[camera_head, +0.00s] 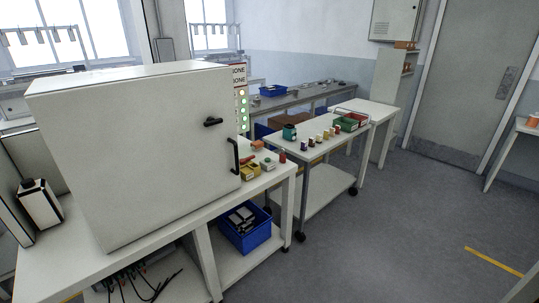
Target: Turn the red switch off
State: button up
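Several small devices sit on the white bench just right of a large white cabinet (140,150). A yellow box (250,173) has a red part (246,160) on it that may be the red switch. A small upright red piece (283,158) stands near the bench's right end. They are too small to tell which is the switch or whether it is on or off. A box with a green top (268,163) sits between them. My gripper is not in view.
The cabinet has a black handle (234,156) and a black knob (212,122). A wheeled white table (312,150) with jars and bins stands beyond. Blue bin (245,232) sits on the lower shelf. The grey floor (390,235) at right is clear.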

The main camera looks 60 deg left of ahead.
aim_at(243, 161)
jog(key=u, duration=1.7)
jog(key=i, duration=2)
jog(key=u, duration=1.05)
jog(key=i, duration=0.8)
jog(key=u, duration=0.15)
